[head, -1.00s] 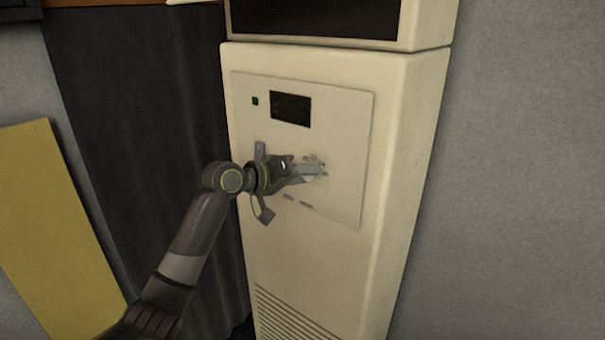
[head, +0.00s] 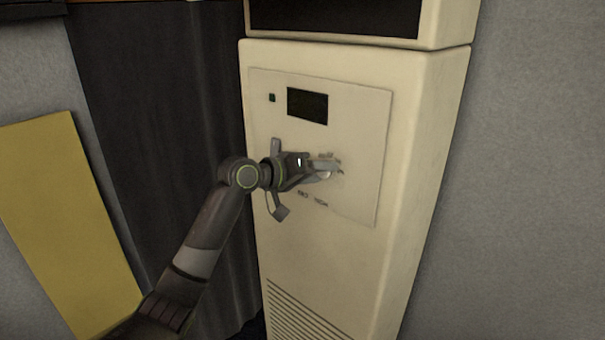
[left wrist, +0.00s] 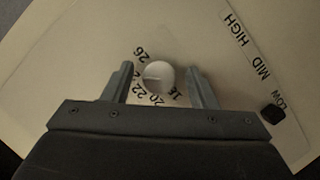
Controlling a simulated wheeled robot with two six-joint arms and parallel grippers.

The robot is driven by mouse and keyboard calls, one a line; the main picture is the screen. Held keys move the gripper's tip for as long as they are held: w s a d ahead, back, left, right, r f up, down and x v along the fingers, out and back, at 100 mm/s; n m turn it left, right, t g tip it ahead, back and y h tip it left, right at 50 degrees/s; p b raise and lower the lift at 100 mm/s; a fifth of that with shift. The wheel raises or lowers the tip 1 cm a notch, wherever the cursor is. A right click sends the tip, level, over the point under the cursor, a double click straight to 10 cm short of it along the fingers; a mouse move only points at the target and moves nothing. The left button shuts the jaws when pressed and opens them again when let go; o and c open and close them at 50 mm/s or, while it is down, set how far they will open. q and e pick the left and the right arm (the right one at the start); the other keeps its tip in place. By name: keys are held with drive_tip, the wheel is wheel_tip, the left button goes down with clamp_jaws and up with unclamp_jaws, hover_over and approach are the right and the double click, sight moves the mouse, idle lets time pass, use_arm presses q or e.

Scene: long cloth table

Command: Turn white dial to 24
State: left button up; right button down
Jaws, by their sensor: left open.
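The white dial (left wrist: 159,77) is a round knob on the pale control panel (left wrist: 90,60), with a ring of numbers such as 26, 22 and 20 partly showing around it in the left wrist view. A thin line shows on its face, near the 22 side; its exact setting I cannot tell. My left gripper (left wrist: 160,88) is open, with one finger on each side of the dial; I cannot tell whether they touch it. In the head view my left gripper (head: 330,170) is at the panel and hides most of the dial.
The panel is on a tall cream cabinet unit (head: 320,270) with a dark display (head: 307,105) above the dial. A black slider knob (left wrist: 273,114) sits by LOW, MID and HIGH labels. A dark curtain (head: 150,90) and yellow board (head: 65,210) stand left.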

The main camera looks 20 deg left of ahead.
use_arm(q)
drive_tip(key=b+v, duration=0.4)
drive_tip(key=v, duration=1.3)
drive_tip(key=shift+a+f, duration=0.1)
drive_tip(key=shift+a, duration=0.05)
